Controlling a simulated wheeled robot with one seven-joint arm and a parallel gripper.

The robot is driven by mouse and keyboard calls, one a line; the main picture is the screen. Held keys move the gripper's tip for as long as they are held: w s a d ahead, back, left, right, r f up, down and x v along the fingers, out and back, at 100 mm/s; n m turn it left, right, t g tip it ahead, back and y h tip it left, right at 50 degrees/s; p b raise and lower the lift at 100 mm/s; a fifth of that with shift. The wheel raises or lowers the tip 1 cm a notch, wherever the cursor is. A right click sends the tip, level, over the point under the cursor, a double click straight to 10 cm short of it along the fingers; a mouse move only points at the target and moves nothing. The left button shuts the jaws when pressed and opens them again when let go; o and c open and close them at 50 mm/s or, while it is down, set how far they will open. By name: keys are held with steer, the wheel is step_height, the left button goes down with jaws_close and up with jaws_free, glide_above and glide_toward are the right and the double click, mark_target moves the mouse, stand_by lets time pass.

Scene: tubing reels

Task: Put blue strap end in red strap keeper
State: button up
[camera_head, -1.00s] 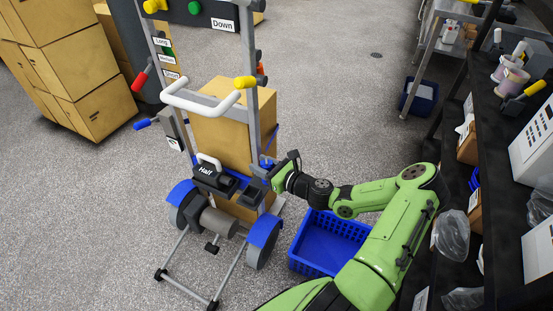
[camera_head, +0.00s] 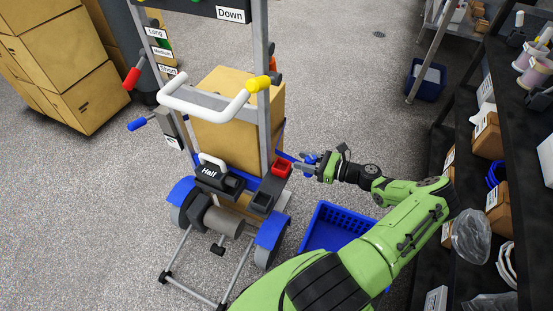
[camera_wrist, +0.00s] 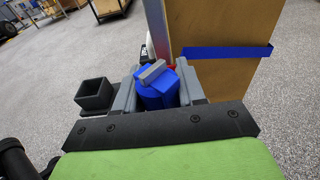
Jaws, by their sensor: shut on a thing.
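My gripper (camera_head: 308,165) is shut on the blue strap end (camera_wrist: 155,92), a short blue piece with a grey bar on top. It holds this piece in the air just right of the hand truck's right upright. The red strap keeper (camera_head: 282,168) is an open-topped red holder on the truck, left of my gripper and apart from it. In the wrist view only a sliver of red (camera_wrist: 172,67) shows behind the strap end. A blue strap (camera_wrist: 228,52) runs across the cardboard box (camera_head: 238,135).
A black open cup (camera_head: 262,203) sits below the red keeper, beside the black "Half" block (camera_head: 210,174). The white handle (camera_head: 205,110) and upright stand close by. A blue basket (camera_head: 335,228) is on the floor under my arm. Dark shelves (camera_head: 480,220) stand at right.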

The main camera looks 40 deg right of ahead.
mark_target(270, 156)
steer(key=x, duration=0.6)
steer(key=r+b+x, duration=0.1)
steer(key=x, duration=0.1)
steer(key=shift+w+a, duration=0.25)
steer(key=shift+w, duration=0.15)
steer(key=f, duration=0.1)
steer(key=f+b, duration=0.1)
steer(key=w+f+b, duration=0.1)
steer(key=shift+a+f, duration=0.35)
steer(key=shift+r, duration=0.15)
steer(key=o, duration=1.1)
